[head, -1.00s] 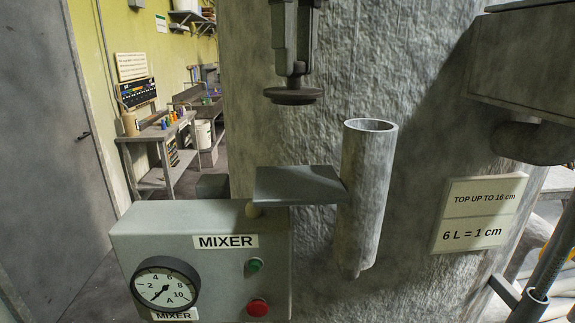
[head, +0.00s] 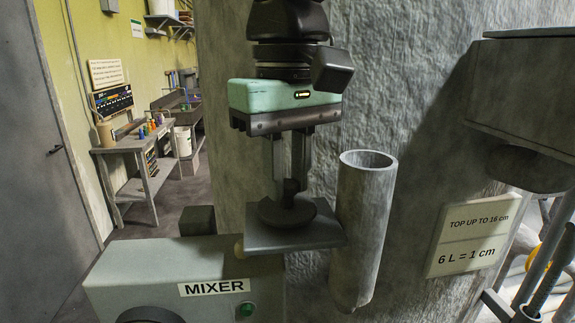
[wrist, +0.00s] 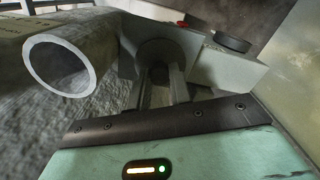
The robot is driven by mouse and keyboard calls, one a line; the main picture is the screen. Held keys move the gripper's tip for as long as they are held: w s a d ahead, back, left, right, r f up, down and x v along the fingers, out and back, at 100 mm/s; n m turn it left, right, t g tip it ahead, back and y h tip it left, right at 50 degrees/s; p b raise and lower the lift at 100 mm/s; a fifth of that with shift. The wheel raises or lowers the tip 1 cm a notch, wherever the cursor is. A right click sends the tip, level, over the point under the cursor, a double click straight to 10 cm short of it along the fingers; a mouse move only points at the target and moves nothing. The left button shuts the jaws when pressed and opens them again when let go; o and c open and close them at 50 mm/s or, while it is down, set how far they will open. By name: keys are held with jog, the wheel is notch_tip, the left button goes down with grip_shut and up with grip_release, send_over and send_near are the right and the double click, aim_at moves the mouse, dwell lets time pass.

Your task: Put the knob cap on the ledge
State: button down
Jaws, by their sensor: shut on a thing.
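The knob cap (head: 287,213) is a dark round disc with a short stem on top. My gripper (head: 291,184) points down with its fingers shut on that stem. The cap is over the ledge (head: 322,237), a flat grey plate beside the open pipe. The disc sits on the plate or very close above it; I cannot tell whether they touch. In the wrist view the cap (wrist: 157,47) shows as a dark round shape beyond the fingertips (wrist: 160,76).
The upright open pipe (head: 362,230) stands close to the right of my gripper; its rim (wrist: 60,66) shows in the wrist view. A rough grey wall is behind. A sign (head: 473,235) hangs at right.

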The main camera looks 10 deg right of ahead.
aim_at(287, 183)
jog(key=shift+f, duration=0.15)
jog(key=shift+f, duration=0.2)
jog(key=c, duration=1.3)
grip_release()
jog(key=shift+r, duration=0.1)
notch_tip(287, 183, up, 12)
jog(key=shift+r+b, duration=0.15)
jog(key=shift+b, duration=0.6)
